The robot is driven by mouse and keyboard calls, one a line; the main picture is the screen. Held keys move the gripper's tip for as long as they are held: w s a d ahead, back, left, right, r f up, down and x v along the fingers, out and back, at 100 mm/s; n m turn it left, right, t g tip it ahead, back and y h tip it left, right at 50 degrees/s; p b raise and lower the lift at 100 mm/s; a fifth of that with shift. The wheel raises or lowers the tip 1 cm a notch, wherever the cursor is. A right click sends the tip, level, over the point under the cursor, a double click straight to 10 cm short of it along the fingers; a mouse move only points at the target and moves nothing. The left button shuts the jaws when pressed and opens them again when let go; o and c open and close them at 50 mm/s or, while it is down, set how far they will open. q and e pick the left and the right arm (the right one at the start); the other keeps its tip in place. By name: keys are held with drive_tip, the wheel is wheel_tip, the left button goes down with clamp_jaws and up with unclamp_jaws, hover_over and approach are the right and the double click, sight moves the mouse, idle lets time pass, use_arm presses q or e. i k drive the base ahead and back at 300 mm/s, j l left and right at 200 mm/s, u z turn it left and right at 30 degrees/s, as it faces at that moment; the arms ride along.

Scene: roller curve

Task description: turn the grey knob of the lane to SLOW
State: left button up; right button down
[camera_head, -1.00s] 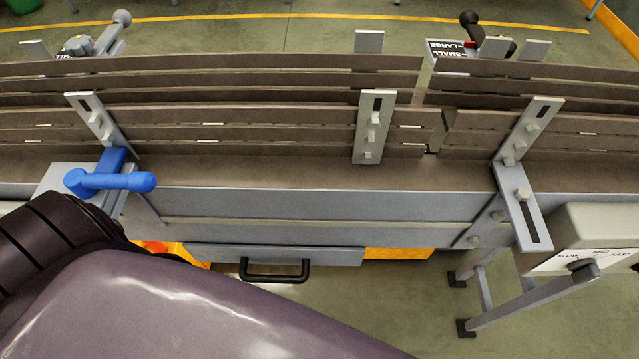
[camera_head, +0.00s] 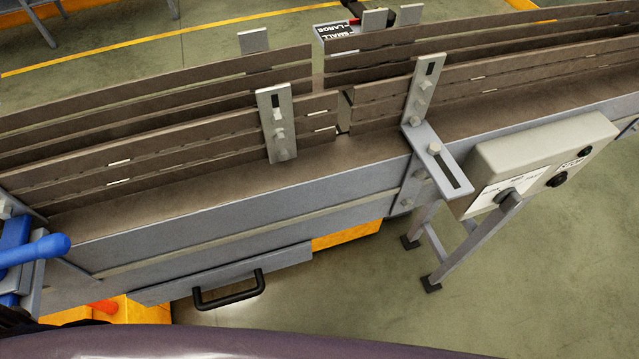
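A white label with dark lettering lies around the knob; the lettering is too small to read surely, and I cannot tell the knob's setting. Two black buttons sit on the box to the right of the knob. Neither of my grippers is in view. A dark purple part of my own body fills the bottom edge.
The lane (camera_head: 250,215) with brown slatted guards runs across the view. A blue handle (camera_head: 35,250) is at the left edge. A black-handled drawer (camera_head: 225,275) hangs under the lane. Grey legs (camera_head: 465,250) stand below the box. The floor at lower right is clear.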

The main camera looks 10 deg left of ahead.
sight(509, 200)
drive_tip(key=z, duration=1.2)
drive_tip(key=i, duration=0.05)
